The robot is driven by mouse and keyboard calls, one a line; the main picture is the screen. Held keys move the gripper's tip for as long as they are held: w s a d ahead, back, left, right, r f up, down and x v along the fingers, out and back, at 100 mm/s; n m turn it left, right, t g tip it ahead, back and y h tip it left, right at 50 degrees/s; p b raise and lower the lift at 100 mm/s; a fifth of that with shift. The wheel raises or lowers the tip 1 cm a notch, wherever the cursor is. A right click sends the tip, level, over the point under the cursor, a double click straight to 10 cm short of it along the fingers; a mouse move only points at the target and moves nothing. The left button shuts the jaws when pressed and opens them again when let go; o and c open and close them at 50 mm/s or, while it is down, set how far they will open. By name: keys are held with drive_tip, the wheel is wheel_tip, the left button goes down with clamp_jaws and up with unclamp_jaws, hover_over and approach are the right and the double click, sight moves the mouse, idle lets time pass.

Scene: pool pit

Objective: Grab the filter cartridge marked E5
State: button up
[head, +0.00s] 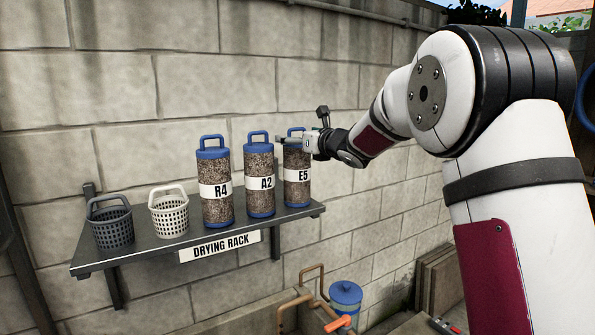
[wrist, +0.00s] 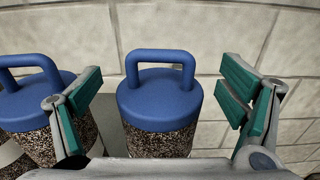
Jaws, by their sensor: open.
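The filter cartridge marked E5 (head: 297,187) stands upright at the right end of the drying rack shelf. It has a blue cap with a loop handle and a speckled brown body. My gripper (head: 296,140) is at its top, partly covering the cap in the head view. In the wrist view the E5 cartridge (wrist: 160,105) stands between the two spread green-padded fingers of my gripper (wrist: 165,95), with a gap visible on each side. The gripper is open and holds nothing. The cartridge's label is out of sight in the wrist view.
Cartridge A2 (head: 260,182) stands close left of E5 and shows beside the left finger in the wrist view (wrist: 25,105). Cartridge R4 (head: 215,190), a white basket (head: 169,213) and a dark basket (head: 111,227) are further left on the shelf (head: 145,250). A block wall is behind.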

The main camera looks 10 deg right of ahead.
drive_tip(key=shift+w+a, duration=0.15)
drive_tip(key=shift+w, duration=0.25)
drive_tip(key=c, duration=1.7)
drive_tip(key=shift+c, duration=0.2)
